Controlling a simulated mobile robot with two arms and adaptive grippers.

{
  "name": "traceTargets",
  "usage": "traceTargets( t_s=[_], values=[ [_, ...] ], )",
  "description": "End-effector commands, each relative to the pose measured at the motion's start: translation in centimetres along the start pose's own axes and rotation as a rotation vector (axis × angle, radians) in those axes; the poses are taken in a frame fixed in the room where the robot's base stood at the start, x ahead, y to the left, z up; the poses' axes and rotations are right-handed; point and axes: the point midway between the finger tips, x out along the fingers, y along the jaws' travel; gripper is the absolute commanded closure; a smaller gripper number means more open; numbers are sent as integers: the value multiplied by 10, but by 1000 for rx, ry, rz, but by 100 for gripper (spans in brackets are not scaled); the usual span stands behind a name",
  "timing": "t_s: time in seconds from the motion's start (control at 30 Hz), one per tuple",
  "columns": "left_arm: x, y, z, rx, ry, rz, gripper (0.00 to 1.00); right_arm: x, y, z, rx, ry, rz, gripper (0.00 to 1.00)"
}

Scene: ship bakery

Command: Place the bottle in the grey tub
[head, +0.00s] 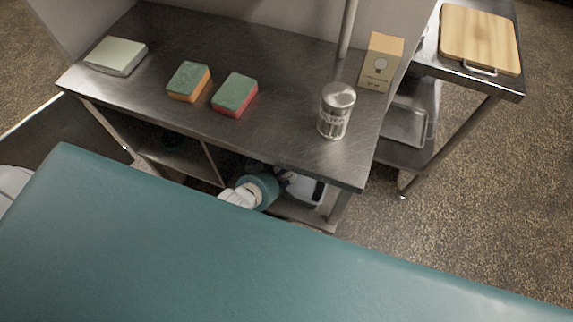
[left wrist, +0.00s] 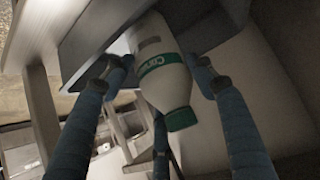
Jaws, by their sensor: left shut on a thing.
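The white bottle (left wrist: 165,75) has a green label and a green cap. In the left wrist view it sits between the blue fingers of my left gripper (left wrist: 160,65), which is shut on it. The bottle's cap points towards the camera, and its far end is beside a dark grey panel (left wrist: 95,40). I cannot tell whether this panel belongs to the grey tub or to a shelf. In the head view my left arm reaches under the steel table, and the table hides most of the gripper. My right gripper is not in view.
The steel table (head: 265,65) carries a pale block (head: 116,56), two green-topped sponges (head: 188,81) (head: 235,95), a metal can (head: 336,110) and a yellow box (head: 381,62). A wooden board (head: 480,38) lies on the side table at right. The tabletop's front edge overhangs my left arm.

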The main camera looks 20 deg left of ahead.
Motion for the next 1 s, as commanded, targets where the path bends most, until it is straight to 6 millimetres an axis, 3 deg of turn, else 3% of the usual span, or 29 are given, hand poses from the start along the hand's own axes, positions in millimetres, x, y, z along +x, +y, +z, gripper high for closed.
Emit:
traceTargets(
  t_s=[0.03, 0.3, 0.4, 0.73, 0.77, 0.83, 1.0],
  values=[
    [0, 0, -15, 3, -21, 0, 94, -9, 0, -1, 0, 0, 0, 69],
    [15, 0, -28, 1, -214, 0, 94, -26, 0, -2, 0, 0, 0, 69],
    [24, 0, -12, 1, -225, 0, 94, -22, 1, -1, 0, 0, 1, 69],
    [26, 0, -10, 2, -219, 0, 94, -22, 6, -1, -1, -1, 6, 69],
    [26, 0, -7, 1, -225, 0, 40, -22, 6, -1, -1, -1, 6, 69],
    [26, 0, -7, 1, -224, 0, 26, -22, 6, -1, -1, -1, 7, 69],
    [26, 0, -7, 1, -224, 0, 24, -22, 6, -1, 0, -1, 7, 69]
  ],
)
